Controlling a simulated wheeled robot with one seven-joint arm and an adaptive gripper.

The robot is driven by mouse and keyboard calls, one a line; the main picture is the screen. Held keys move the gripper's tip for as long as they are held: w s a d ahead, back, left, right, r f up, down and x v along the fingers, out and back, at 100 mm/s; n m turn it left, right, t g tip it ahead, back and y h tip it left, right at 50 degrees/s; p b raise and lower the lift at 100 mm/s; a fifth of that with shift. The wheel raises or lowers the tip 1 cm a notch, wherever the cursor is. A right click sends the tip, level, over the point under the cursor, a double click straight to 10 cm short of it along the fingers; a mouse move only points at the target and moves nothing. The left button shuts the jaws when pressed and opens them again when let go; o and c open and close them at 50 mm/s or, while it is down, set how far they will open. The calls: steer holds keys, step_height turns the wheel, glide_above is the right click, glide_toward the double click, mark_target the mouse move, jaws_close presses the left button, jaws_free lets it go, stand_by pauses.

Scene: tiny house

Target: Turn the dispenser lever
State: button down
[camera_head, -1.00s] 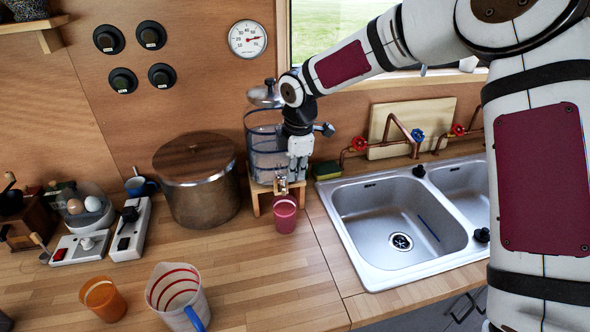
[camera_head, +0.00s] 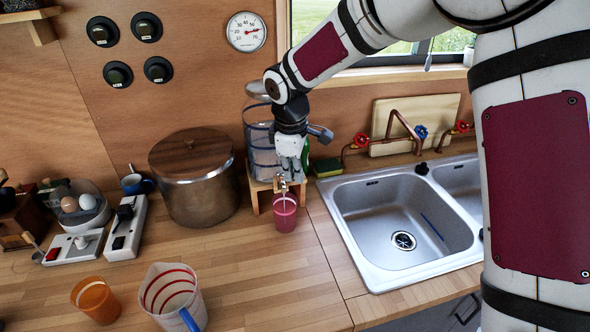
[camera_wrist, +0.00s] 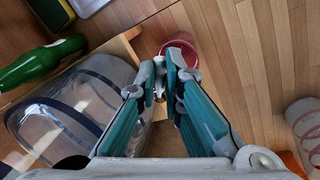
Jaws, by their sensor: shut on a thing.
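The clear drink dispenser (camera_head: 262,150) stands on a small wooden stand (camera_head: 254,194) beside the sink. It also shows at the lower left of the wrist view (camera_wrist: 80,105). Its small metal tap with the lever (camera_head: 281,184) is at the front, above a red cup (camera_head: 285,213) on the counter. My gripper (camera_head: 291,172) points down at the tap. In the wrist view, my gripper (camera_wrist: 168,75) has its fingertips close together around the small metal lever (camera_wrist: 159,84), which is mostly hidden between them. The red cup (camera_wrist: 182,50) shows just beyond the fingertips.
A large lidded pot (camera_head: 200,190) stands left of the dispenser. The double sink (camera_head: 390,215) is to the right. A measuring jug (camera_head: 172,298) and an orange cup (camera_head: 98,298) stand at the front.

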steer(key=shift+s+m, duration=0.1)
steer(key=shift+m, duration=0.3)
steer(key=c, duration=1.7)
jaws_free()
steer(key=shift+r, duration=0.1)
step_height(320, 180, up, 12)
steer(key=s, duration=0.2)
steer(key=shift+a+f, duration=0.2)
steer(key=shift+a, duration=0.25)
